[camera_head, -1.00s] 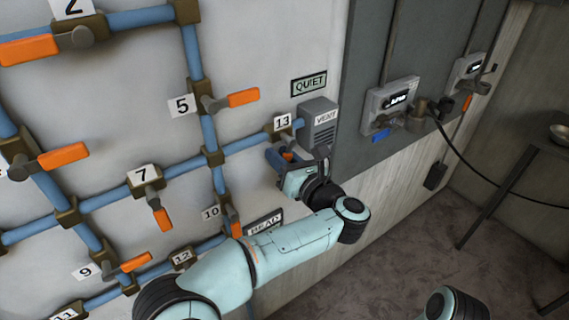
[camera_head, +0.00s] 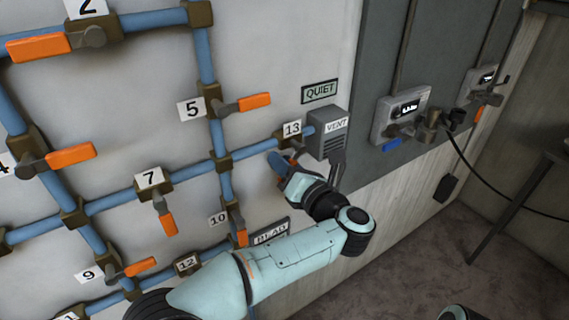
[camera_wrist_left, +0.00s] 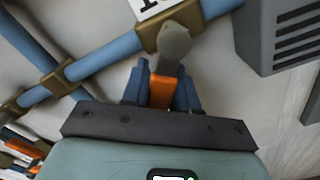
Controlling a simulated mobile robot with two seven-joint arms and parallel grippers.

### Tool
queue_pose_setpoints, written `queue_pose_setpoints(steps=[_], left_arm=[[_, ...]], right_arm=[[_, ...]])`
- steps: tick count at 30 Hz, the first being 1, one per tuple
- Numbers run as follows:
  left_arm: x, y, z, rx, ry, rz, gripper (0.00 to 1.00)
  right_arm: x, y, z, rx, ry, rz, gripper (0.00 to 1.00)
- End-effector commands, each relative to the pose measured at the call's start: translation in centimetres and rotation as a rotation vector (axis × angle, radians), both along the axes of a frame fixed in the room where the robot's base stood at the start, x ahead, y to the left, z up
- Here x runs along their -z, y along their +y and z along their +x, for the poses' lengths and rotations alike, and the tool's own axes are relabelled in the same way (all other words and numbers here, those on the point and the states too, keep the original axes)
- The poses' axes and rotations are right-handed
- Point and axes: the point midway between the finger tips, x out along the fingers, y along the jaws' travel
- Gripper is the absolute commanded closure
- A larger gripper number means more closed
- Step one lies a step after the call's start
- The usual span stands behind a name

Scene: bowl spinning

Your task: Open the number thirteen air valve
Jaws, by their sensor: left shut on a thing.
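The number thirteen valve is labelled by a white plate (camera_head: 292,128) on the pipe, left of the grey VENT box (camera_head: 328,134). My left gripper (camera_head: 284,168) is just below that valve in the head view and partly hides its handle. In the left wrist view, the blue fingers (camera_wrist_left: 163,88) are on both sides of the orange handle (camera_wrist_left: 161,93) and shut on it. The handle hangs from a grey hub (camera_wrist_left: 174,42) on a brass fitting (camera_wrist_left: 152,38), pointing toward the gripper, away from the pipe. My right gripper is not in view.
Other orange-handled valves lie to the left, including number five (camera_head: 254,101), number seven (camera_head: 168,224) and number ten (camera_head: 242,238). The VENT box is close to the right of my left gripper. A grey panel with gauges (camera_head: 402,108) and a black cable is further right.

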Motion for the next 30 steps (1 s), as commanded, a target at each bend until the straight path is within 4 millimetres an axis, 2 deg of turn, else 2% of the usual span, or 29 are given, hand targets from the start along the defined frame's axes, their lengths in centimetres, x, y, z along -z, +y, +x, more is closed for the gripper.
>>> queue_pose_setpoints(steps=[3,4,5,6,20,26,30], left_arm=[[0.0,0.0,0.0,-0.001,0.0,-0.001,1.0],[0.0,0.0,0.0,-0.001,0.0,-0.001,0.65],[0.0,0.0,0.0,-0.001,0.0,-0.001,0.56],[0.0,0.0,0.0,-0.001,0.0,-0.001,0.51],[0.0,0.0,0.0,-0.001,-0.014,-0.018,0.51],[0.3,-0.6,0.5,-0.001,-0.102,-0.142,0.51],[0.5,-1.3,0.9,0.0,-0.199,-0.274,0.51]], right_arm=[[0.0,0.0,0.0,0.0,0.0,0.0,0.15],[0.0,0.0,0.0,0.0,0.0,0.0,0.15],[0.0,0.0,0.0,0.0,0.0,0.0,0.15],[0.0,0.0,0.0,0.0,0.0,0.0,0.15],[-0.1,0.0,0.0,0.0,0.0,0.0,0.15],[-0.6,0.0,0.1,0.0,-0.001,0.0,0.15],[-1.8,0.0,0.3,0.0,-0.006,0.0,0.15]])
